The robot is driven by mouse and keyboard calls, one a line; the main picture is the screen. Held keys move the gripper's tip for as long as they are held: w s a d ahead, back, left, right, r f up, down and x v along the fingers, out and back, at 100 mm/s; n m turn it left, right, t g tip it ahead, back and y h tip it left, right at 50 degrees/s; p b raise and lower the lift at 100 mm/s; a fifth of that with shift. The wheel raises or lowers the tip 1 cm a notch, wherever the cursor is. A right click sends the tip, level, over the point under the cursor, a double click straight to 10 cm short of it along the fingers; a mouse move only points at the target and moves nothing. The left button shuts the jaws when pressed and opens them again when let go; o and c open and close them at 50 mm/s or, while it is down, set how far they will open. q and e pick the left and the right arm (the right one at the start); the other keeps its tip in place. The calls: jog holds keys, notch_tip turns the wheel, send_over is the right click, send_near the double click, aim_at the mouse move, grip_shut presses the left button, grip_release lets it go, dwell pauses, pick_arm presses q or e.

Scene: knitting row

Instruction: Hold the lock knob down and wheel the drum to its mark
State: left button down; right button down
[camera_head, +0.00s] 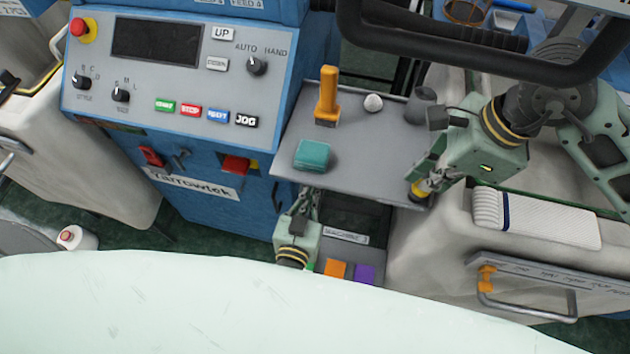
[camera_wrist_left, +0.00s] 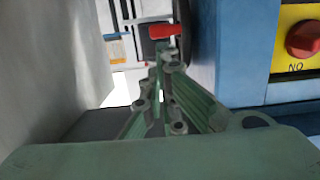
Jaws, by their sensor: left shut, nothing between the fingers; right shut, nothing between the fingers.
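My left gripper (camera_head: 305,197) is shut and empty below the front edge of a grey shelf; its fingers also show in the left wrist view (camera_wrist_left: 165,85). A red knob or handle (camera_wrist_left: 165,30) shows past its fingertips there. My right gripper (camera_head: 422,180) is shut and empty at the shelf's right front corner, close to a small yellow part (camera_head: 419,189); I cannot tell if they touch. A red knob on a yellow plate (camera_head: 236,164) sits on the blue machine front and shows in the left wrist view (camera_wrist_left: 305,38). I cannot tell which part is the lock knob, or pick out the drum or its mark.
The blue machine (camera_head: 210,190) stands left. A folded white cloth (camera_head: 540,218) lies at right.

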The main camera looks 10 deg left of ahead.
jog(key=shift+f, duration=0.15)
pick_arm(q)
jog(key=s+r, duration=0.1)
jog(key=s, duration=1.1)
jog(key=shift+r, duration=0.3)
jog(key=s+r, duration=0.1)
jog(key=s, duration=0.6)
jog(key=shift+s, duration=0.3)
notch_tip(320, 180, up, 10)
jog(key=shift+r, duration=0.1)
